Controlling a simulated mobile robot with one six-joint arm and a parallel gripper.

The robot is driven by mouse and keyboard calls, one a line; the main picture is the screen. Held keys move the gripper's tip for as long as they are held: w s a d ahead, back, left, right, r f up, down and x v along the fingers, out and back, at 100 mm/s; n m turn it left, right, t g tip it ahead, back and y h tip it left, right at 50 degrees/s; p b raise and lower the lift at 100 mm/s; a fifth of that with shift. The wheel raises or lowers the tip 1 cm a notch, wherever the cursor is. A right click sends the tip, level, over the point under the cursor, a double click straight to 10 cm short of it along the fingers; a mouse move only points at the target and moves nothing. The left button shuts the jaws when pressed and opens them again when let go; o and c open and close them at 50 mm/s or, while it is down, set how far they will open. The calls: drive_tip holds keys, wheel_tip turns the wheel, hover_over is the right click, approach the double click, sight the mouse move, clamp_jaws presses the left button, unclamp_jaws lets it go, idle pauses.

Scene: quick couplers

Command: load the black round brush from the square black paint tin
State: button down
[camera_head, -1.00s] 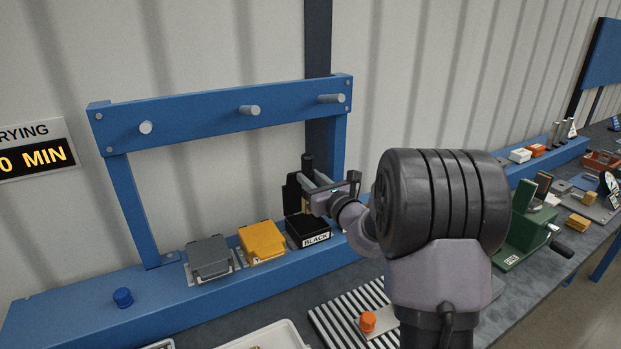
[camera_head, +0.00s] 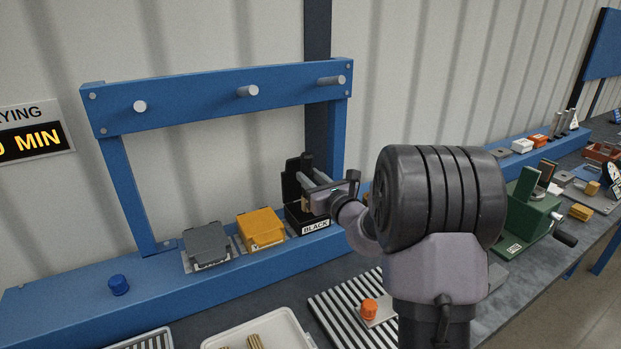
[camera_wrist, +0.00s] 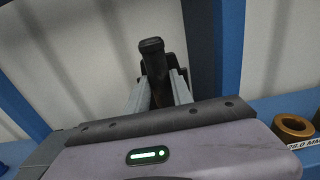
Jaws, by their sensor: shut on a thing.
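The square black paint tin (camera_head: 316,226), labelled BLACK, stands at the right end of the row of tins in the head view. A black panel (camera_head: 290,182), apparently its raised lid, stands upright at its back. My gripper (camera_head: 312,189) is right over the tin and shut on the black round brush (camera_head: 306,160), whose handle points up. In the wrist view, the brush's dark handle (camera_wrist: 154,62) stands between the two fingers of my gripper (camera_wrist: 158,88). The bristle end is hidden, so I cannot tell whether it touches the paint.
A yellow tin (camera_head: 261,229) and a grey tin (camera_head: 206,243) stand to the left on the blue ledge. A blue frame with pegs (camera_head: 217,104) rises behind. A slatted rack with an orange knob (camera_head: 369,308) and a white tray (camera_head: 297,334) lie in front.

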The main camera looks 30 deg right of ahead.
sight(310, 157)
drive_tip(key=shift+s+f+b, duration=0.1)
drive_tip(key=shift+f+b, duration=0.35)
drive_tip(key=shift+f, duration=0.3)
idle(0.9)
wheel_tip(310, 157, up, 7)
drive_tip(key=p, duration=0.5)
drive_tip(key=shift+r+p, duration=0.15)
drive_tip(key=shift+p, duration=0.25)
